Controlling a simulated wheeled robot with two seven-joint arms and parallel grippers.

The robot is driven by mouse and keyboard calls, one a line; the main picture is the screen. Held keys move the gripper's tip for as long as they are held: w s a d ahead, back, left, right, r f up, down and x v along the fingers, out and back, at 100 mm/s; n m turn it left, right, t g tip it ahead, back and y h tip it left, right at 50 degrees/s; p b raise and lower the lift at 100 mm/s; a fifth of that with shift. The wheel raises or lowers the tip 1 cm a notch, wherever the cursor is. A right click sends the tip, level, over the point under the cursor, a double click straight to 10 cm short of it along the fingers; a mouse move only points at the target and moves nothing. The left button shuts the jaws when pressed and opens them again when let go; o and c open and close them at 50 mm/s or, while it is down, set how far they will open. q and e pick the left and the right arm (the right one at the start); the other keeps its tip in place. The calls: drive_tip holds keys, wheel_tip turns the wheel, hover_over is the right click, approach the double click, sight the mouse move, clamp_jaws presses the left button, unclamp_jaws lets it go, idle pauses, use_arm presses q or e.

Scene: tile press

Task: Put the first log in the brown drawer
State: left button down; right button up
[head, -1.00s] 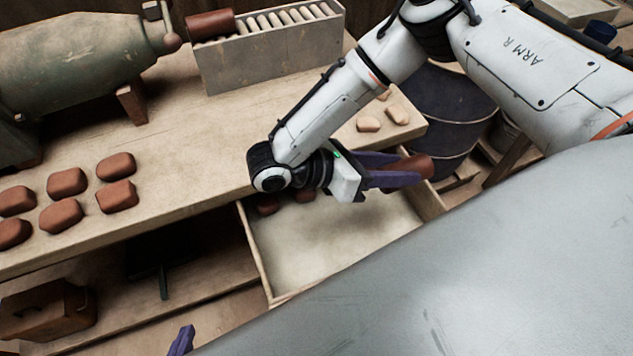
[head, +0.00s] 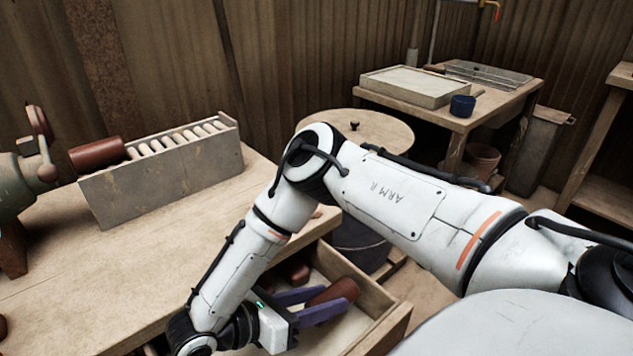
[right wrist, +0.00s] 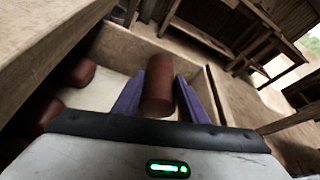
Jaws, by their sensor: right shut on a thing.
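My right gripper (head: 335,297) is shut on a reddish-brown clay log (head: 341,289), which sticks out past its purple fingers. The log also shows in the right wrist view (right wrist: 159,86) between the fingers. The pulled-out wooden drawer (head: 383,328) is below the bench top, and the gripper and log are over its inside. I cannot tell whether the log touches the drawer floor. Other reddish-brown pieces (right wrist: 77,72) lie in the drawer on the left of the right wrist view. My left gripper is not in view.
Another reddish-brown log (head: 97,153) lies at the near end of a roller trough (head: 165,180) on the bench (head: 90,265). A round-topped barrel (head: 375,130) stands behind my right arm. A side table (head: 460,120) with a tray and blue cup stands further back.

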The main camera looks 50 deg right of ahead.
wheel_tip(320, 180, down, 6)
drive_tip(key=shift+r+b, duration=0.1)
drive_tip(key=shift+b, duration=0.75)
drive_tip(key=o, duration=1.4)
drive_tip(key=shift+a, duration=0.1)
drive_tip(key=p+v, duration=0.2)
drive_tip(key=v, duration=1)
